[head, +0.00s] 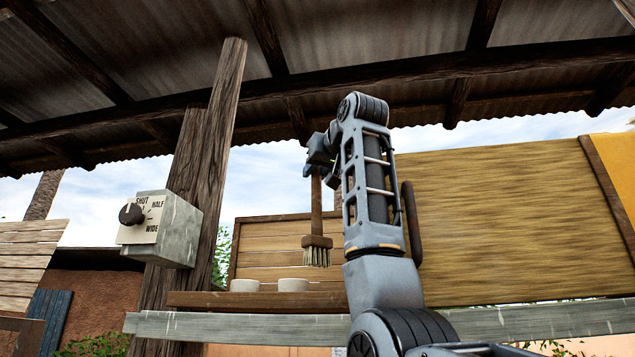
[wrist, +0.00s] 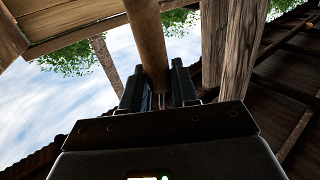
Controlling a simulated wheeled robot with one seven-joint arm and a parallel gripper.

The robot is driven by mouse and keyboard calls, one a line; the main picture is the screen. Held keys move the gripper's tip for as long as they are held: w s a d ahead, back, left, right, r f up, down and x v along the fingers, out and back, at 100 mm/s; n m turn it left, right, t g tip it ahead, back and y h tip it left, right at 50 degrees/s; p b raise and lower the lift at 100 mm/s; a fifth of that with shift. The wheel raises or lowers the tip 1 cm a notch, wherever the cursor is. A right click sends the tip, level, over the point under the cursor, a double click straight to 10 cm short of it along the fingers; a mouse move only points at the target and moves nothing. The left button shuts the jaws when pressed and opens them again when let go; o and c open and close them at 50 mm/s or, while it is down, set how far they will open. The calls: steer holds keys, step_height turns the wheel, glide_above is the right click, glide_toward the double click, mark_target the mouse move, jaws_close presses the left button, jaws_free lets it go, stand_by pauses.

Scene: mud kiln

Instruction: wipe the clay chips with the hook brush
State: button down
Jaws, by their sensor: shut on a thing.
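My gripper (head: 320,152) is raised in the middle of the head view and is shut on the wooden handle of the hook brush (head: 317,242). The brush hangs down with its pale bristles lowest, above the level of a narrow wooden shelf. In the wrist view, the round brush handle (wrist: 148,42) runs up from between the two dark fingers of my gripper (wrist: 158,88). I see no clay chips in either view.
A control box (head: 160,228) with a knob is on a wooden post (head: 212,160). A grey rail (head: 250,326) crosses in front. A yellowish panel (head: 500,220) stands at right.

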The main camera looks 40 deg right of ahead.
steer(key=shift+r, duration=1.5)
